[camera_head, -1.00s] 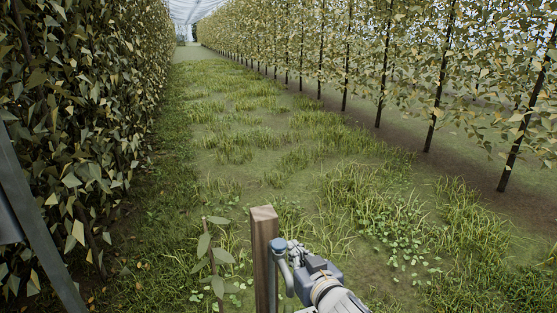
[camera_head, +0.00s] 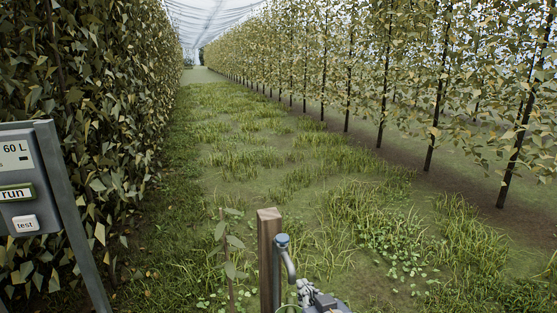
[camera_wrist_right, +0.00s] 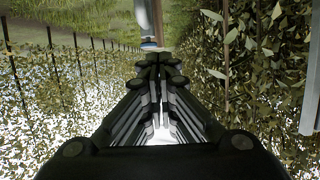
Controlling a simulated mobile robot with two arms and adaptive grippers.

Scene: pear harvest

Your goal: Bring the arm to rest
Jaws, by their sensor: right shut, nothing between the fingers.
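My right gripper (camera_head: 306,289) shows at the bottom edge of the head view, just right of a tap on a wooden post, with most of its arm cut off. In the right wrist view its dark fingers (camera_wrist_right: 152,60) are together with nothing between them. My left gripper is not in view.
A grey control panel (camera_head: 50,180) reading "60 L", "run" and "test" stands at the left. A leafy sapling (camera_head: 229,262) is left of the post. Tree rows (camera_head: 70,90) line both sides of an open grass lane (camera_head: 255,150).

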